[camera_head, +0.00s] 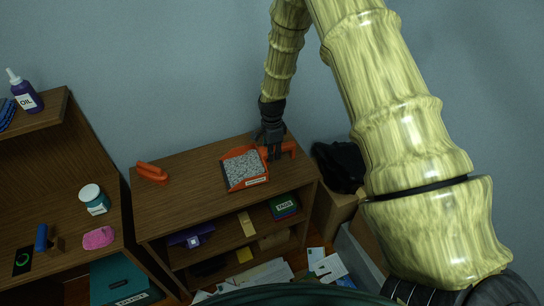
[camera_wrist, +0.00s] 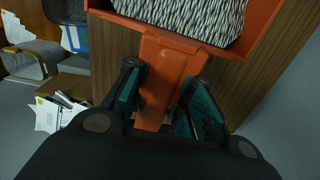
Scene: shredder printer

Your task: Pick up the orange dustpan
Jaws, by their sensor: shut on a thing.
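The orange dustpan (camera_head: 260,180) sits on top of the wooden shelf unit, filled with grey shredded material (camera_head: 244,168). Its handle points to the right in the head view. My gripper (camera_head: 272,154) comes down from above at the handle. In the wrist view the orange handle (camera_wrist: 166,75) runs between the two fingers of my gripper (camera_wrist: 158,105), and they are shut on it. The pan with the grey shreds (camera_wrist: 195,15) shows at the top of the wrist view. I cannot tell whether the pan is clear of the shelf top.
The wooden shelf unit (camera_head: 190,205) has an orange object (camera_head: 152,172) at its left. Its lower shelves hold several boxes. Papers (camera_head: 325,264) lie low at the front.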

